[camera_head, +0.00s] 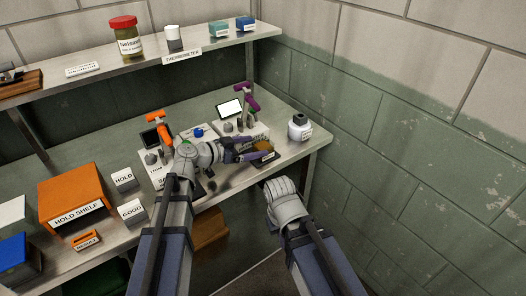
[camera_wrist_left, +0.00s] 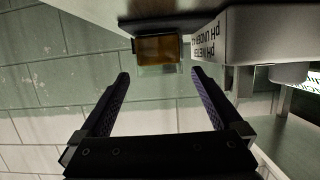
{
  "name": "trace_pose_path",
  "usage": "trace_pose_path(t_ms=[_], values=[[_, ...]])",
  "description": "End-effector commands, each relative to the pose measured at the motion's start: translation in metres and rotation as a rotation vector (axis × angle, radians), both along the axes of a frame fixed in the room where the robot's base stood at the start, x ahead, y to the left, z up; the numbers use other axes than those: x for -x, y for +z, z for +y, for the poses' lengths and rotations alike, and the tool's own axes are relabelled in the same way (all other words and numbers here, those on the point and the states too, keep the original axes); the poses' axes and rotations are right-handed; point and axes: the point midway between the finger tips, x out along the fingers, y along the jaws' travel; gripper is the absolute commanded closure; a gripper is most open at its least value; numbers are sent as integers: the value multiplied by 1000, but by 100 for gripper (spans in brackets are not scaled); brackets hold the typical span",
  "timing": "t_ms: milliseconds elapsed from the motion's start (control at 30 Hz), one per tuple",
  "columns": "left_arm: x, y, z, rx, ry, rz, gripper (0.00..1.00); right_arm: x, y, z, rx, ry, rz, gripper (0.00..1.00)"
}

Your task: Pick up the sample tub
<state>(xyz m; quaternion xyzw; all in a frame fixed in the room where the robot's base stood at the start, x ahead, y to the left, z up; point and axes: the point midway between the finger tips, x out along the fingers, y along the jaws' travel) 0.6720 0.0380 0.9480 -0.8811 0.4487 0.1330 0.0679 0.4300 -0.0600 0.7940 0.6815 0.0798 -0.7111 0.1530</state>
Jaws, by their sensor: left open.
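The sample tub looks like a small amber-brown tub (camera_head: 265,145) near the front right of the bench, beside a white-fronted meter stand. In the left wrist view the amber tub (camera_wrist_left: 157,48) lies just beyond my fingertips, centred across the gap between them. My left gripper (camera_head: 256,149) is open, its purple fingers reaching right toward the tub; both fingers show apart in the wrist view (camera_wrist_left: 160,73). The fingers partly hide the tub in the head view. My right arm's grey wrist shows at lower middle, but its fingers do not show.
A meter stand labelled pH (camera_wrist_left: 245,35) is close beside the tub. A white dark-topped jar (camera_head: 299,128) stands right of the tub. An orange hold shelf (camera_head: 72,196) and HOLD and GOOD blocks (camera_head: 131,211) stand left. A raised shelf (camera_head: 120,65) carries a red-lidded jar (camera_head: 127,40).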

Motion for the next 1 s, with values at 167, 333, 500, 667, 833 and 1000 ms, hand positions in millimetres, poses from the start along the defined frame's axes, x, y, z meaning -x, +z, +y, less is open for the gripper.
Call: trace_pose_path(t_ms=[167, 333, 500, 667, 833, 1000], values=[[-14, -9, -17, 1, -3, 1, 0, 0, -9, 0, 0, 0, 0, 100], [-26, -15, -34, 0, -2, 0, 0, 0, -15, 0, 0, 0, 0, 100], [-26, -14, -36, 0, 0, 0, 0, 0, -14, 0, 0, 0, 0, 100], [-26, -14, -36, 0, 0, 0, 10, 0, -14, 0, 0, 0, 0, 100], [-26, -14, -35, 0, 0, 0, 29, 0, -14, 0, 0, 0, 0, 100], [-26, -14, -35, 0, 0, 0, 48, 0, -14, 0, 0, 0, 0, 100]])
